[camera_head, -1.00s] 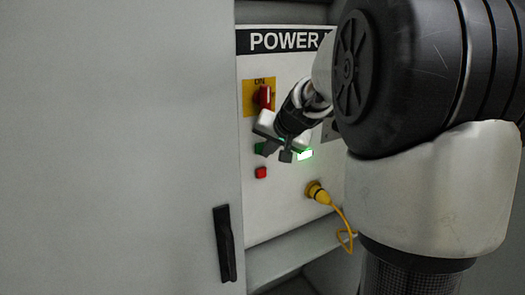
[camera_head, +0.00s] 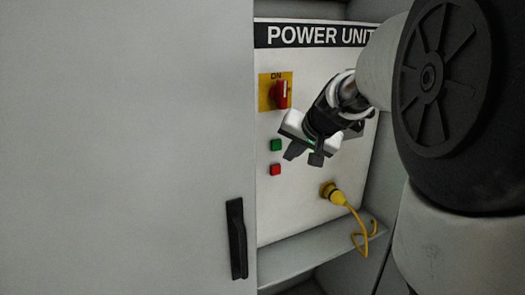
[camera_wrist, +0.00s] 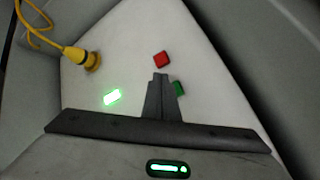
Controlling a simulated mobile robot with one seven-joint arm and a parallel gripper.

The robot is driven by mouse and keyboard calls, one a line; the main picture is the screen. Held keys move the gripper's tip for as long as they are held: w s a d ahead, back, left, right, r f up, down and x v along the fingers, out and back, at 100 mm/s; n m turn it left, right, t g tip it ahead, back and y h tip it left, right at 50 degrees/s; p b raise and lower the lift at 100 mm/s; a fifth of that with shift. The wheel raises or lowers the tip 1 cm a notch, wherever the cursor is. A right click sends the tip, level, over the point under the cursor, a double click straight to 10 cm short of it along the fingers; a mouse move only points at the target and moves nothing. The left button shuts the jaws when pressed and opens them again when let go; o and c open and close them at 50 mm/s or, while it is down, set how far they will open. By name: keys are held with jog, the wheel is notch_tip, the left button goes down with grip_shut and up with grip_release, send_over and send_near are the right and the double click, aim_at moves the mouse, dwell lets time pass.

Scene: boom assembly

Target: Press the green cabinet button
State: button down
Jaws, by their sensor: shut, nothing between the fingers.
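My gripper (camera_head: 304,156) is in front of the panel, to the right of the green button in the head view. In the wrist view my gripper (camera_wrist: 160,78) is shut and empty. The red button (camera_wrist: 162,59) lies beyond the tips. I cannot tell how far the tips are from the panel.
A red rotary switch (camera_head: 281,95) on a yellow plate is above the buttons. A yellow plug (camera_head: 332,193) with a hanging cable is at the lower right. A lit green indicator (camera_wrist: 112,97) shows in the wrist view. A grey door (camera_head: 120,150) with a black handle (camera_head: 236,238) fills the left.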

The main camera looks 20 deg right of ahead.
jog(key=shift+s+d+b, duration=0.25)
jog(key=shift+s+b, duration=0.1)
jog(key=shift+s, duration=0.7)
jog(key=shift+r, duration=0.15)
